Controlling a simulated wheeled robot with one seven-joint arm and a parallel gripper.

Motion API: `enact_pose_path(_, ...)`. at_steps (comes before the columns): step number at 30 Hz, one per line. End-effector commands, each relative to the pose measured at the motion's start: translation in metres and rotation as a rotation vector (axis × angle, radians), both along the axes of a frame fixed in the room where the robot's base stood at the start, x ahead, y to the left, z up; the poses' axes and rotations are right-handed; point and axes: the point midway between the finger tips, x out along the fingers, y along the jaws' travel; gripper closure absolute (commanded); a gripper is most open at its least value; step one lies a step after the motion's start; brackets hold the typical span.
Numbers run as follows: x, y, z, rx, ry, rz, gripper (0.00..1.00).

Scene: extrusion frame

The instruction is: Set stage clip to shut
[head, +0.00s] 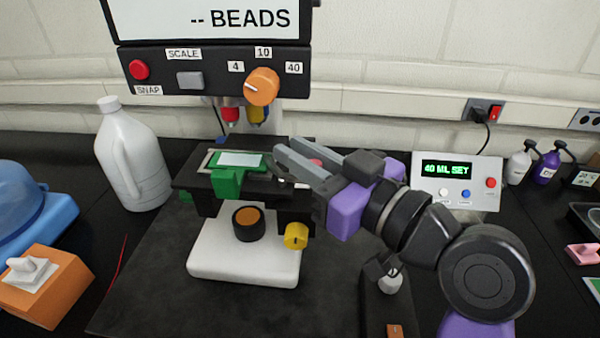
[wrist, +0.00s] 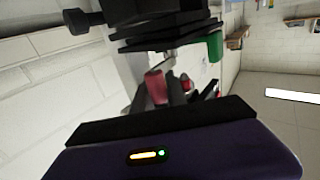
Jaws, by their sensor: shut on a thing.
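The microscope's black stage (head: 188,180) carries a slide with a pale, green-edged face (head: 240,160). A green block (head: 228,183) sits at the slide's front edge; it also shows in the wrist view (wrist: 215,46). My gripper (head: 284,148) reaches in from the right, its grey fingers over the stage's right side. It is shut on a small red piece (head: 315,163), which also shows in the wrist view (wrist: 156,87). This looks like the handle of the stage clip, but the fingers hide most of it. I cannot tell the clip's exact position.
The red and yellow objectives (head: 230,114) hang just above the stage. A yellow knob (head: 296,236) and a black-and-orange focus knob (head: 247,222) are below it. A white jug (head: 128,155) stands left, and a 40 ML SET box (head: 456,180) right.

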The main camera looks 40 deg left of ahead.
Motion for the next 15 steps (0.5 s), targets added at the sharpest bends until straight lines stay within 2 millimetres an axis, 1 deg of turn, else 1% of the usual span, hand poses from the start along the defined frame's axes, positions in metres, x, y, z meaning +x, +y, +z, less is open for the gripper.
enact_pose_path(1, 0.002, 0.0001, -0.0045, -0.001, -0.001, 0.022, 1.0)
enact_pose_path(7, 0.0019, 0.0023, -0.0033, -0.003, 0.002, 0.093, 1.0)
enact_pose_path(15, 0.0011, 0.0035, -0.0018, -0.003, 0.003, 0.125, 1.0)
